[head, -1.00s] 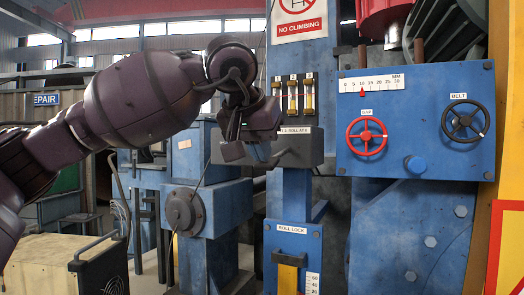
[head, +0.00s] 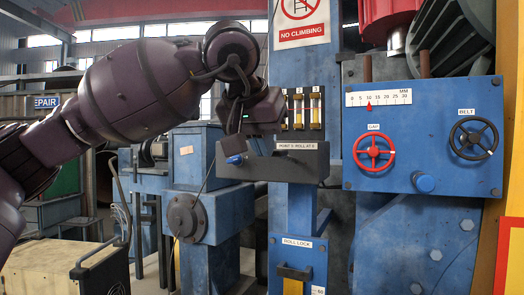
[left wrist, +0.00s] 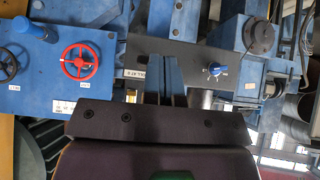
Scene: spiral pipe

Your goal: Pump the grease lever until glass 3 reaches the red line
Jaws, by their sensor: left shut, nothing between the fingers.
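Glass 3 (head: 315,110), the right one of the upright sight glasses on the blue column, holds yellow grease; its level against the red line is too small to tell. Glass 2 (head: 298,110) stands beside it, and my arm covers the area to their left. Below is a dark grey box (head: 305,168) with a white label. A blue knob (head: 235,159) shows at its left end, also in the left wrist view (left wrist: 217,69). My right gripper is out of view.
A ROLL LOCK unit (head: 297,265) is below the box. A wooden crate (head: 45,270) stands at lower left.

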